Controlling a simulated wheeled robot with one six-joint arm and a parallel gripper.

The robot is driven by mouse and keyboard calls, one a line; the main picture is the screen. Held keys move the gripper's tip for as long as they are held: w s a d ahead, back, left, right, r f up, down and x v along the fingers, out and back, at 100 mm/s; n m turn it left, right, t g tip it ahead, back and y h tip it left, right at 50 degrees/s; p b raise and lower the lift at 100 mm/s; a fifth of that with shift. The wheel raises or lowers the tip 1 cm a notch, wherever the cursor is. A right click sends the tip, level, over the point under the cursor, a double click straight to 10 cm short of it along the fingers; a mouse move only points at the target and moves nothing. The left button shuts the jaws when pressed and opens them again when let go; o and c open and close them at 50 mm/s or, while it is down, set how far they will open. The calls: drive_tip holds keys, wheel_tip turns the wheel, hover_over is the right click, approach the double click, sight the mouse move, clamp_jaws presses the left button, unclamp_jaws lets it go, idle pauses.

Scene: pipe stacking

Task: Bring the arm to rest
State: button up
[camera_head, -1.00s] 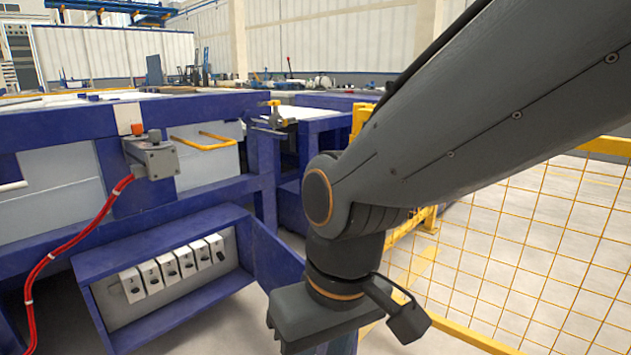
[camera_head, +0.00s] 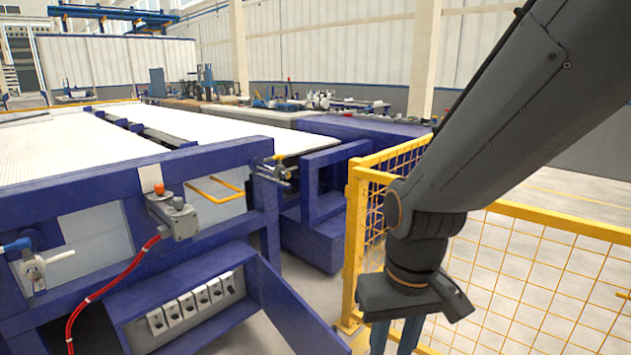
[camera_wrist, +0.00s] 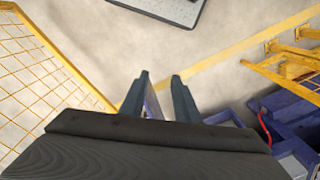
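My arm (camera_head: 500,150) reaches down from the upper right in the head view, with its end pointing downward. My gripper (camera_head: 395,340) is at the bottom edge there, beside the yellow mesh fence, and its fingertips are cut off by the frame. In the wrist view my gripper (camera_wrist: 160,85) shows two dark fingers with a clear gap between them. Nothing is held between them, and pale floor shows beyond. No pipe is seen in the gripper.
A yellow mesh fence (camera_head: 535,265) stands close to my arm on the right. A blue machine bench (camera_head: 85,200) with a grey control box (camera_head: 178,217) and red cable (camera_head: 108,298) fills the left. Open floor (camera_wrist: 210,45) shows in the wrist view.

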drive_tip(key=s+d+r+m+p, duration=0.2)
drive_tip(key=d+r+p, duration=0.5)
drive_tip(key=r+p, duration=0.2)
drive_tip(key=shift+d+h+p, duration=0.25)
drive_tip(key=shift+h+p, duration=0.05)
drive_tip(key=shift+p, duration=0.65)
drive_tip(key=shift+s+r, duration=0.1)
